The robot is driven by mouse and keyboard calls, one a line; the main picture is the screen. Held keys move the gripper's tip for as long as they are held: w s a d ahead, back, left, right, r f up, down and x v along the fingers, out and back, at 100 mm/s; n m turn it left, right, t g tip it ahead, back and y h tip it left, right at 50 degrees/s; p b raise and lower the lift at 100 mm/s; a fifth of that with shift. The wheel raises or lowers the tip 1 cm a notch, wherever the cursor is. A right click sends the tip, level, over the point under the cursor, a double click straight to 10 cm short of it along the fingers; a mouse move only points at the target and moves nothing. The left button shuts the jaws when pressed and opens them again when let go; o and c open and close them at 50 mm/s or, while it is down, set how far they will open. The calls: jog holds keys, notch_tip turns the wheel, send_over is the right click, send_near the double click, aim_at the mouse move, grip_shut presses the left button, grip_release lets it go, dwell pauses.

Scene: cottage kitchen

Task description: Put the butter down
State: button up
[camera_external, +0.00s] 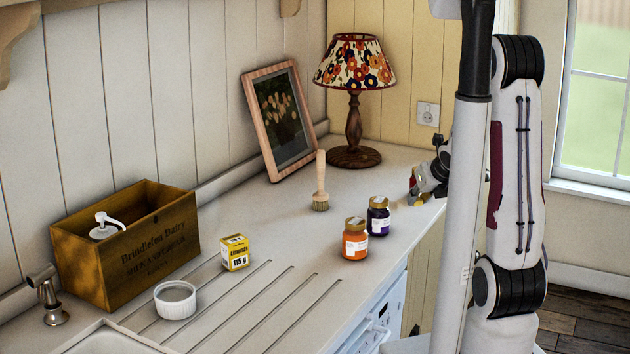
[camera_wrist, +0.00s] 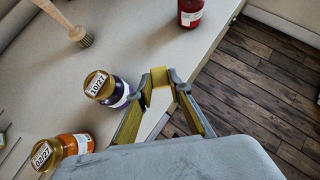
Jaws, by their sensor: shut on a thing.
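My gripper (camera_wrist: 161,78) is shut on a small yellow block, the butter (camera_wrist: 160,75), which shows between the fingertips in the wrist view. In the external view my gripper (camera_external: 417,190) is at the right end of the worktop, close to its front edge, partly hidden by my own arm. A pale yellow bit, likely the butter, shows low at the fingertips there. I cannot tell whether the butter touches the worktop.
A purple-labelled jar (camera_external: 378,216), an orange jar (camera_external: 355,239) and a brush (camera_external: 320,190) stand left of my gripper. A red jar (camera_wrist: 191,12) is close by. The lamp (camera_external: 354,140), picture frame (camera_external: 281,120), yellow box (camera_external: 235,252), ramekin (camera_external: 175,300) and wooden crate (camera_external: 128,250) stand farther off.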

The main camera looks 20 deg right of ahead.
jog(key=s+d+f, duration=0.1)
jog(key=s+f, duration=0.1)
jog(key=s, duration=0.4)
jog(key=w+a+n+y, duration=0.1)
jog(key=w, duration=0.4)
jog(key=w+a+n+y, duration=0.1)
jog(key=w+a, duration=0.1)
jog(key=w, duration=0.3)
jog(key=w+a+n+y, duration=0.1)
jog(key=w+a, duration=0.1)
jog(key=w, duration=0.3)
jog(key=shift+w+f+n+y, duration=0.1)
jog(key=shift+f+n+y, duration=0.2)
jog(key=shift+n, duration=0.1)
jog(key=w+a+r+n+g+y, duration=0.1)
jog(key=w+a+r+n, duration=0.1)
jog(key=w, duration=0.6)
jog(key=w+a+r+n+g+y, duration=0.1)
jog(key=w+a+r+n+y, duration=0.1)
jog(key=w+a, duration=0.4)
notch_tip(320, 180, up, 2)
jog(key=w+n, duration=0.1)
jog(key=w, duration=0.2)
jog(key=shift+a+r+n+g, duration=0.2)
jog(key=shift+n+g, duration=0.1)
jog(key=shift+g, duration=0.1)
jog(key=shift+s+f, duration=0.15)
jog(key=shift+s, duration=0.1)
